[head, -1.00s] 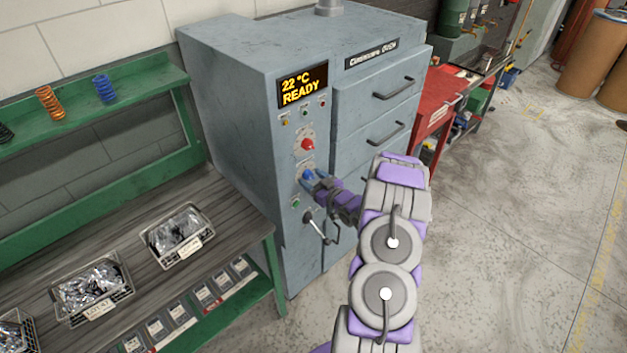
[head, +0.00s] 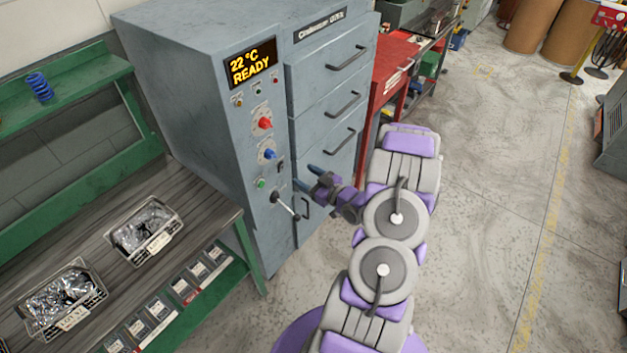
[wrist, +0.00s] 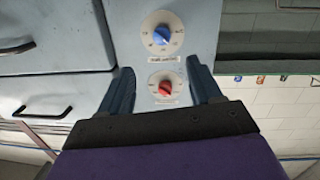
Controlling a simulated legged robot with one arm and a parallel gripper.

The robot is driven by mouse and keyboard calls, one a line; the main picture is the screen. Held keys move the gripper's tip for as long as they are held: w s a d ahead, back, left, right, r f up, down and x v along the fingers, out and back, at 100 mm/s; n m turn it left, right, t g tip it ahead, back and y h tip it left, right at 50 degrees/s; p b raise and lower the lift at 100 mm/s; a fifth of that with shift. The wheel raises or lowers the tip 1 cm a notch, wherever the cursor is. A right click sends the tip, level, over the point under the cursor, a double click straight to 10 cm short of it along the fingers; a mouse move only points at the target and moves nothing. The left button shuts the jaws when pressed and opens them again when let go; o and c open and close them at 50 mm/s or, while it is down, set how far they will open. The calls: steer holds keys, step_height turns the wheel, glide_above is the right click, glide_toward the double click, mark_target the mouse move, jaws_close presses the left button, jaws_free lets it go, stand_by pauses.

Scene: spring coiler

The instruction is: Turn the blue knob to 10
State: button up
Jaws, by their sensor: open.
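The blue knob (head: 270,154) is on the front panel of the grey oven (head: 200,85), below the red knob (head: 264,123). In the wrist view the blue knob (wrist: 161,35) sits on a round white dial, above the red knob (wrist: 166,87). Its dial numbers are too small to read surely. My gripper (head: 312,174) is open and empty, a little right of the blue knob and apart from it. In the wrist view my gripper's two dark fingers (wrist: 160,66) stand apart, with the red knob showing between them and the blue knob beyond the tips.
The oven display (head: 250,64) reads 22 °C READY. A lever (head: 283,202) and a green button (head: 261,184) sit below the blue knob. Drawers with handles (head: 342,102) are right of the panel. A workbench with bins (head: 145,228) stands at left.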

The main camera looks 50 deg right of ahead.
steer(key=shift+s, duration=1.25)
steer(key=w+r+n+g+h+b, duration=0.1)
steer(key=w+r+g+h+b, duration=0.15)
steer(key=w+r+g, duration=0.4)
steer(key=s+a+r+m+g+h, duration=0.2)
steer(key=s+a+r+g, duration=0.3)
steer(key=a, duration=0.4)
steer(key=s+a+r+g+y+b, duration=0.1)
steer(key=s+a+r+g+y, duration=0.1)
steer(key=s+a, duration=1.1)
steer(key=s+a+r+g+y, duration=0.2)
steer(key=s+a+r+g, duration=0.2)
steer(key=s+a, duration=0.9)
steer(key=shift+s+a+g+b, duration=0.4)
steer(key=shift+a+g, duration=0.25)
steer(key=shift+a, duration=0.25)
